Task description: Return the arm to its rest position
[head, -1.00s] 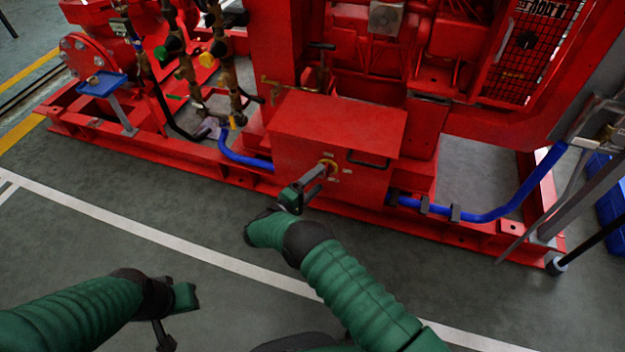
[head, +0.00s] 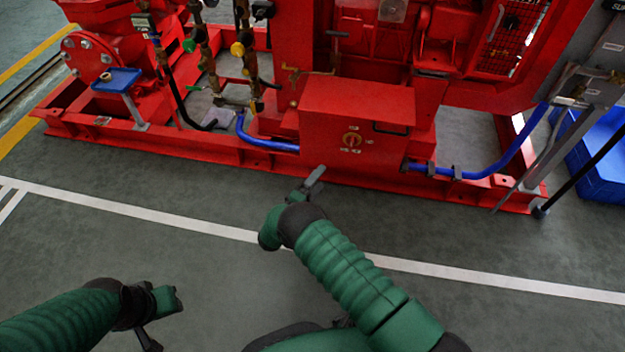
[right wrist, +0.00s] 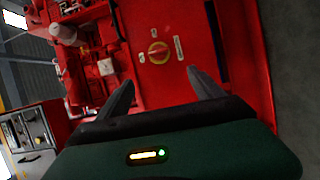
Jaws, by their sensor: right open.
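My right arm, in a green ribbed sleeve (head: 345,265), reaches in from the bottom of the head view. Its gripper (head: 312,182) is in front of the red box (head: 355,108), apart from it. In the right wrist view the two dark fingers (right wrist: 162,92) are spread with nothing between them. A yellow-and-red rotary knob (head: 351,139) on the box front also shows beyond the fingertips in the right wrist view (right wrist: 158,52). My left gripper (head: 165,318) is low at the left over the floor; its fingers are too unclear to judge.
The red pumpset base frame (head: 200,148) runs across the scene. A blue hose (head: 500,160) runs along it at the right, near a grey post and a blue crate (head: 600,165). The grey floor with a white line (head: 130,212) is clear in front.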

